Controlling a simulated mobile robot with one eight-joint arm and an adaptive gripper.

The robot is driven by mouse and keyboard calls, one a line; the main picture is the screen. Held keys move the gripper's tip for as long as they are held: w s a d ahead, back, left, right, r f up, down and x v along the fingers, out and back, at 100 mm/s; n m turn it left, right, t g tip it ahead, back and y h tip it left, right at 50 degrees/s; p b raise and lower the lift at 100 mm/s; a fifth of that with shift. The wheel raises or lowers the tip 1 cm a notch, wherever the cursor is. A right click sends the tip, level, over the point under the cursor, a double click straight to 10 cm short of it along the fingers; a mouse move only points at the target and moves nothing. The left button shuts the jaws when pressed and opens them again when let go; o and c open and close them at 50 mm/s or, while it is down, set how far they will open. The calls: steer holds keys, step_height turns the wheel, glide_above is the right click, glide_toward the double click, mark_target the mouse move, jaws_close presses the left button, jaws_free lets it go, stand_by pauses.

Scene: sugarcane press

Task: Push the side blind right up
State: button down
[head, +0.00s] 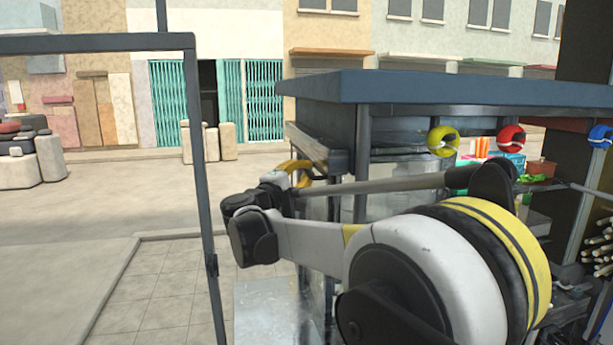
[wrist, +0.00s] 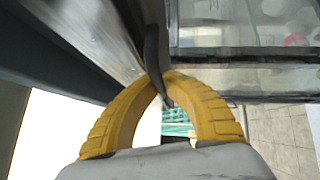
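The side blind appears as a greyish slatted panel (head: 308,145) under the left edge of the stall's roof in the head view. In the wrist view a metallic panel edge (wrist: 110,40), probably this blind, runs along the upper left. A thin dark curved handle (wrist: 152,50) hangs beside it. My gripper (wrist: 166,78) has its two yellow fingers brought together at the tips, with the dark handle passing between them. In the head view my gripper (head: 300,168) is at the stall's left side, just below the blind, partly hidden by my arm.
The stall's blue roof (head: 450,88) overhangs my arm. A dark metal frame post (head: 205,200) stands left of my gripper. Yellow (head: 443,141) and red (head: 511,138) round items hang under the roof. The paved ground at left is open.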

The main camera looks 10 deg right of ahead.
steer(key=shift+r, duration=0.25)
steer(key=c, duration=1.5)
jaws_free()
steer(key=shift+a+f, duration=0.1)
steer(key=shift+s+a, duration=0.25)
steer(key=v, duration=1.1)
steer(key=shift+s, duration=0.2)
